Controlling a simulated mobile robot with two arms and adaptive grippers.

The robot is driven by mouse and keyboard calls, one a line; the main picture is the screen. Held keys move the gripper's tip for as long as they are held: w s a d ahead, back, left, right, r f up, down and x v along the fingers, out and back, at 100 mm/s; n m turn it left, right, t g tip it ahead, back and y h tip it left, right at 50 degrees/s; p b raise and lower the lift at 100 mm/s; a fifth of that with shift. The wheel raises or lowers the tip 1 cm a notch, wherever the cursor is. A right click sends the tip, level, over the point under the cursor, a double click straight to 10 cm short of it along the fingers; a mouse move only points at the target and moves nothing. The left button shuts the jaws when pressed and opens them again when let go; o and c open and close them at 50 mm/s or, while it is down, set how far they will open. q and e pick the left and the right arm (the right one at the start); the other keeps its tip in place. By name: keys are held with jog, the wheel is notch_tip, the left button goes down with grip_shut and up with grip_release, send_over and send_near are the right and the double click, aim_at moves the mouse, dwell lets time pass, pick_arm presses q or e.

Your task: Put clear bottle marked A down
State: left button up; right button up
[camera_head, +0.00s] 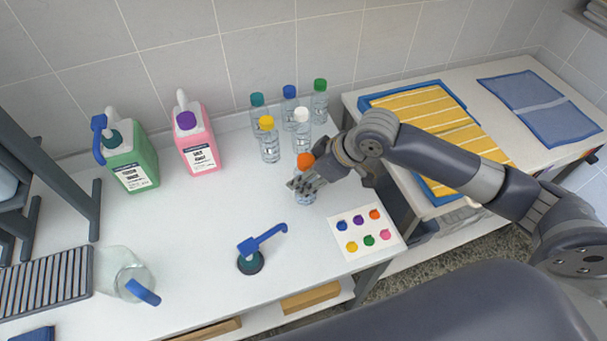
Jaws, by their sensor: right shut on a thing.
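My right gripper (301,185) is shut on a clear bottle with an orange cap (305,160). The bottle is upright at the right part of the white table (205,225), and the fingers cover much of its body. Whether its base touches the table is hard to tell. I cannot read a letter A on it. Several similar clear bottles stand behind it, with yellow (269,140), white (301,130), teal (258,112), blue (289,105) and green (319,100) caps. My left gripper is out of view.
A green jug (134,165) and a pink jug (198,150) stand at the back left. Folded towels (440,125) are at right.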

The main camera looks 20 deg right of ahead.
jog(key=shift+w+a+f, duration=0.1)
jog(key=shift+w+f, duration=0.1)
jog(key=shift+w, duration=0.9)
notch_tip(320, 180, down, 3)
jog(key=shift+s+r+p, duration=0.1)
jog(key=shift+p, duration=0.4)
jog(key=shift+f, duration=0.3)
jog(key=o, duration=1)
jog(key=shift+f, duration=0.15)
jog(key=shift+r, duration=0.25)
jog(key=v, duration=1.1)
jog(key=shift+d+r+b, duration=0.2)
jog(key=shift+r+b, duration=0.15)
jog(key=shift+b, duration=0.1)
